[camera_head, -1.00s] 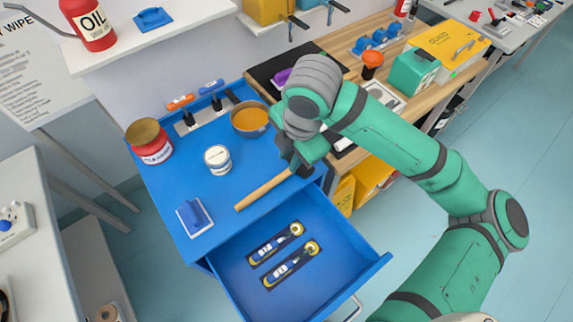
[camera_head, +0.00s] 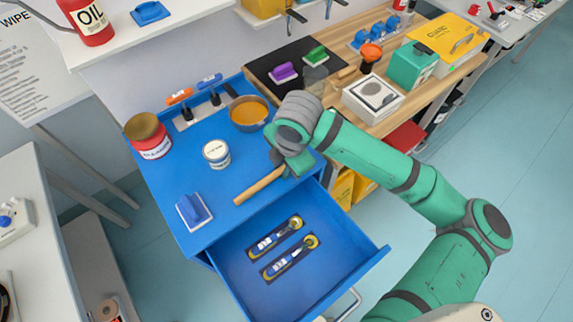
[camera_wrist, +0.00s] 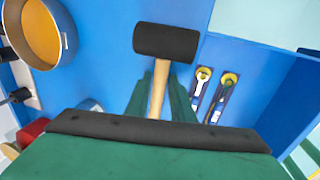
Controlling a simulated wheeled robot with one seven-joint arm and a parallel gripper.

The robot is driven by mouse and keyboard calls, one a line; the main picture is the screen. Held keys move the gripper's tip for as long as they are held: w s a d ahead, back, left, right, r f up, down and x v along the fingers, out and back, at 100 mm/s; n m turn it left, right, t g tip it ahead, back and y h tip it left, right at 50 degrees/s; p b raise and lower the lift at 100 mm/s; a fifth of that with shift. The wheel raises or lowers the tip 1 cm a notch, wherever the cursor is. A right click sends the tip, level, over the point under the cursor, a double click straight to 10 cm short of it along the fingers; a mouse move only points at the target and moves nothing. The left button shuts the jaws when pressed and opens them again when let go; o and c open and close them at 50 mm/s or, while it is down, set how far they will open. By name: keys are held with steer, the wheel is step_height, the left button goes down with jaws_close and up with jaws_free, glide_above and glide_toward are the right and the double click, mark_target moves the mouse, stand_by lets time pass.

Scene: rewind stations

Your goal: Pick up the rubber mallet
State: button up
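The rubber mallet has a tan wooden handle (camera_head: 260,187) and lies on the blue bench top near its front right edge. In the wrist view its black head (camera_wrist: 166,42) is in full sight, with the handle running down from it. In the head view my gripper mostly hides the mallet's head. My gripper (camera_head: 296,166) is low over the head end of the handle. In the wrist view its two green fingers (camera_wrist: 160,95) stand on either side of the handle just below the head. Whether they touch the handle is unclear.
An open blue drawer (camera_head: 345,275) holding tools juts out below the bench top. An orange-filled pan (camera_head: 248,113), a white tin (camera_head: 216,153), a red can (camera_head: 150,138) and a blue-handled block (camera_head: 194,212) stand on the bench. A wooden bench lies to the right.

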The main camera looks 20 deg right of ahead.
jaws_close()
steer(key=shift+r, duration=0.2)
